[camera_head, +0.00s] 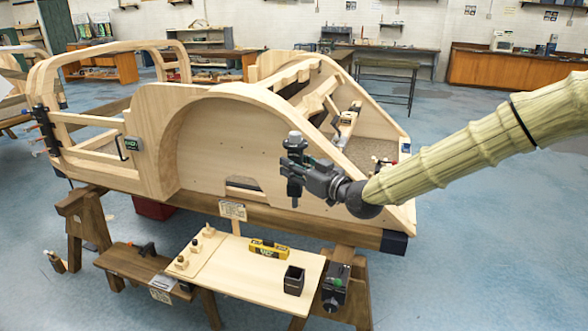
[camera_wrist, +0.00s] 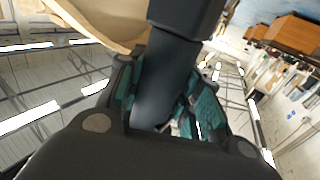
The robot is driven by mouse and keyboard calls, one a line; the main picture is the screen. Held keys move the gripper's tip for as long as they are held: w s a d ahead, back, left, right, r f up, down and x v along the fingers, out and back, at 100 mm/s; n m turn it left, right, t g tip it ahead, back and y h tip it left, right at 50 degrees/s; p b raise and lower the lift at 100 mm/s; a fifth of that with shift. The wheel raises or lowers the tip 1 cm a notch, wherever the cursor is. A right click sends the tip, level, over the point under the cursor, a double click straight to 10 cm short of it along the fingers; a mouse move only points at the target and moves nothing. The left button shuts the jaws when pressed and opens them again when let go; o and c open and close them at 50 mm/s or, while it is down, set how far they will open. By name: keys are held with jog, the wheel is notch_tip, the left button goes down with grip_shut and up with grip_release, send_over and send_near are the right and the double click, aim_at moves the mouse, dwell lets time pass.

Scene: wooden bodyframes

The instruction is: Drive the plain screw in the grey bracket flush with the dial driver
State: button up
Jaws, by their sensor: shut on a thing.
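My gripper (camera_head: 297,168) is shut on a dark driver with a pale grey cap (camera_head: 295,138), which I take to be the dial driver. It stands about upright in the jaws, in front of the wooden bodyframe (camera_head: 185,130). In the wrist view the dark driver shaft (camera_wrist: 165,85) runs between the teal-lined fingers (camera_wrist: 160,105). A small grey fitting (camera_head: 133,144) sits on the frame's side at the left, well apart from my gripper; I cannot tell whether it is the grey bracket. No screw can be made out.
A low pale board (camera_head: 228,275) in front carries small wooden knobs, a yellow level (camera_head: 268,249) and an open dark box (camera_head: 294,280). A dark vise (camera_head: 335,287) stands at its right. Wooden trestles bear the frame. The blue floor at the right is clear.

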aim_at(301, 158)
jog(key=shift+r+p, duration=0.55)
jog(key=shift+r, duration=1)
jog(key=shift+f, duration=0.1)
